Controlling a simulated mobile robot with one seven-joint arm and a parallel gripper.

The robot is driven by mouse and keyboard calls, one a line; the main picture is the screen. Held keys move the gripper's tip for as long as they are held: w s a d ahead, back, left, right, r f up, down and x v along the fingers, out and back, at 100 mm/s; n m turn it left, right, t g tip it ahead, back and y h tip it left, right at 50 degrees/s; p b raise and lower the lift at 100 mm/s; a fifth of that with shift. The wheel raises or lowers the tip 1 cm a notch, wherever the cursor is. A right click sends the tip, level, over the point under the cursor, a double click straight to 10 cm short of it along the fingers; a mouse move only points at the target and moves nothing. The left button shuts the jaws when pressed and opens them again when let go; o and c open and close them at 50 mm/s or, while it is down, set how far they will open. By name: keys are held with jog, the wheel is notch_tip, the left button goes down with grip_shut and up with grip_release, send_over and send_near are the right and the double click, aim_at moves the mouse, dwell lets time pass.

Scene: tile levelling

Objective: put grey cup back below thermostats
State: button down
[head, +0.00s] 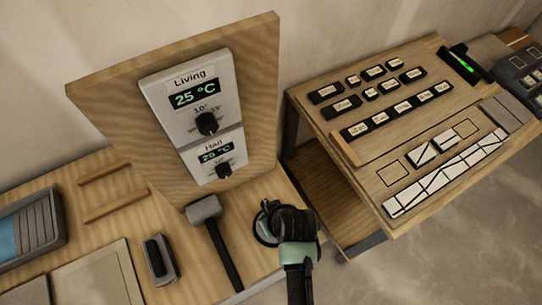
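The thermostats are mounted on an upright wooden board: the Living one (191,97) reads 25 °C, and the Hall one (214,157) below it shows a reading that looks like 20 °C. I cannot make out a thing that is clearly a grey cup. My gripper (270,223) is low over the right end of the bench, right of and below the thermostats. I see it from above and behind, so its fingertips and anything between them are hidden by the dark wrist. I cannot tell whether it is open or shut.
A mallet (223,250) with a grey head lies left of my gripper. A small grey block with a black top (159,260) lies further left, near a blue-grey tray (60,232). A sloped board (375,172) with labelled black blocks and white tiles stands right.

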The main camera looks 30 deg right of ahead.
jog(key=shift+w+f, duration=0.1)
jog(key=shift+f, duration=0.05)
jog(key=c, duration=1.1)
grip_release()
jog(key=shift+f, duration=0.15)
jog(key=shift+c, duration=0.2)
jog(key=o, duration=0.5)
jog(key=shift+c, duration=0.2)
jog(key=v, duration=1.2)
jog(key=shift+r+b, duration=0.25)
jog(key=shift+b, duration=0.15)
